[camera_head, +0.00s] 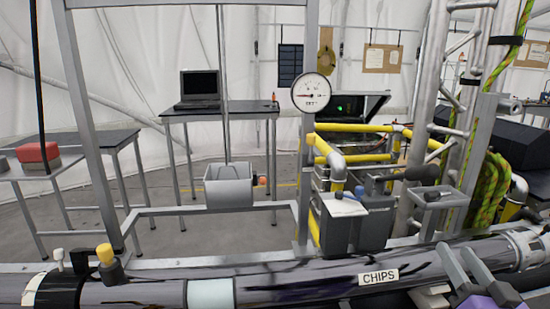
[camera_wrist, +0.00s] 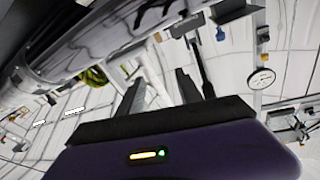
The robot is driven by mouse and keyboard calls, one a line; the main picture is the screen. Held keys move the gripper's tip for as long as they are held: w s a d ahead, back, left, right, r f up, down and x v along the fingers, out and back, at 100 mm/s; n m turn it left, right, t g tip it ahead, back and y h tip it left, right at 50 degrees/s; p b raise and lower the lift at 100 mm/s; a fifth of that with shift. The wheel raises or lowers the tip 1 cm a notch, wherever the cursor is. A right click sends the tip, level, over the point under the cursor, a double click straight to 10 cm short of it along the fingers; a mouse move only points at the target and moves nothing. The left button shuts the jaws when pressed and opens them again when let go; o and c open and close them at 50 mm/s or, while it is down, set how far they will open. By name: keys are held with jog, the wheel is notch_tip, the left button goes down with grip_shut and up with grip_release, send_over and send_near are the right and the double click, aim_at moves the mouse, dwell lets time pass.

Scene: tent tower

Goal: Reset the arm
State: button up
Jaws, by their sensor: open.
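My gripper (camera_head: 470,268) shows at the lower right of the head view, with two grey fingers apart and a purple body below them. It is open, with nothing seen between the fingers. It stands in front of the large dark pipe (camera_head: 290,284) labelled CHIPS, just right of the label. In the wrist view my gripper (camera_wrist: 168,85) has its two fingers spread, pointing up in the picture. The pipe (camera_wrist: 95,45) runs across the upper left there. The rest of my arm is mostly out of view.
A pressure gauge (camera_head: 311,93) sits on the metal frame; it also shows in the wrist view (camera_wrist: 262,78). Yellow pipes (camera_head: 352,128) and grey boxes (camera_head: 360,220) stand behind the pipe. A table with a laptop (camera_head: 200,88) and a red case (camera_head: 38,154) are farther back.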

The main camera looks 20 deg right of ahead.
jog(key=s+a+f+n+g+y, duration=0.1)
jog(key=s+a+f, duration=0.4)
jog(key=a, duration=0.5)
jog(key=s+a+f+n+y, duration=0.4)
jog(key=s+a+f+y, duration=0.1)
jog(key=s+a, duration=0.5)
jog(key=s+a+f+n+g+y, duration=0.1)
jog(key=s+a+f+n+y, duration=0.1)
jog(key=s+a, duration=0.6)
notch_tip(320, 180, down, 3)
jog(key=a+n, duration=0.1)
jog(key=a, duration=0.1)
jog(key=shift+s+a+g+y+p, duration=0.15)
jog(key=shift+a+g+y+p, duration=0.15)
jog(key=shift+y+p, duration=0.1)
